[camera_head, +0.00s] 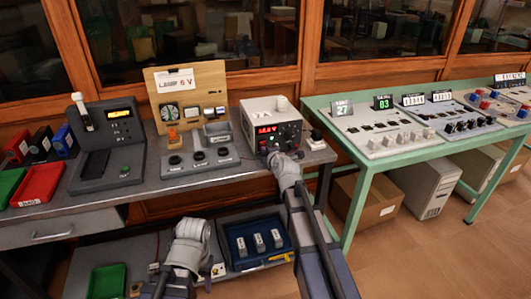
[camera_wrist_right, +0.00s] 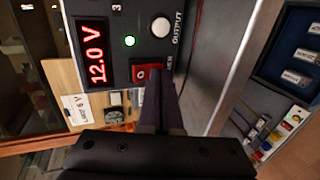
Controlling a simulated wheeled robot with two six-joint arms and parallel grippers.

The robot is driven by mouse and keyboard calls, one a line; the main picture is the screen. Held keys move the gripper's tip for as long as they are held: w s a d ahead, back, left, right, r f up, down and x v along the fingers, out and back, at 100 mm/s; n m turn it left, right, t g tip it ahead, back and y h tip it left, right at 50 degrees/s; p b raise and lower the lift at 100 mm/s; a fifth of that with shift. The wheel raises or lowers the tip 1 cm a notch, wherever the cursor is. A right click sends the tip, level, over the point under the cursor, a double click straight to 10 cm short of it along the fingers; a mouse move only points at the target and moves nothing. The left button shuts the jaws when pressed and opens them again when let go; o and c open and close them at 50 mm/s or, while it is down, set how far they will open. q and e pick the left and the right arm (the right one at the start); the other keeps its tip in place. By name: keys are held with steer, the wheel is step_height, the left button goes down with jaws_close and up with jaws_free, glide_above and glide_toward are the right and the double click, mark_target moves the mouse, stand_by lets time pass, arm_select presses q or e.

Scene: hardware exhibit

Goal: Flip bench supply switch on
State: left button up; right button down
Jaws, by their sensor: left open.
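The bench supply (camera_head: 258,112) is a pale box on the grey bench, with a lit red display on its dark front. In the right wrist view its display (camera_wrist_right: 93,54) reads 12.0 V and a green light (camera_wrist_right: 130,41) glows. A red rocker switch (camera_wrist_right: 139,75) sits below, partly hidden by my gripper; a round white OUTPUT button (camera_wrist_right: 160,27) is beside it. My right gripper (camera_wrist_right: 160,78) looks shut and empty, its tips at the switch; contact cannot be told. It also shows in the head view (camera_head: 272,152). My left gripper (camera_head: 188,262) is open, low before the bench.
A wooden lamp panel (camera_head: 208,75) labelled 6 V stands left of the supply, behind a grey knob box (camera_head: 195,163). A card terminal (camera_head: 108,140) is further left. A green table (camera_head: 352,172) with switch panels stands right. A blue tray (camera_head: 232,240) lies below.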

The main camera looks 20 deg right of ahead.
arm_select(q)
steer(key=shift+r, duration=0.15)
arm_select(e)
steer(key=shift+w+r, duration=0.1)
steer(key=shift+w+r+p, duration=0.1)
steer(key=shift+r+p, duration=0.65)
steer(key=shift+p, duration=0.1)
arm_select(q)
steer(key=shift+r, duration=0.65)
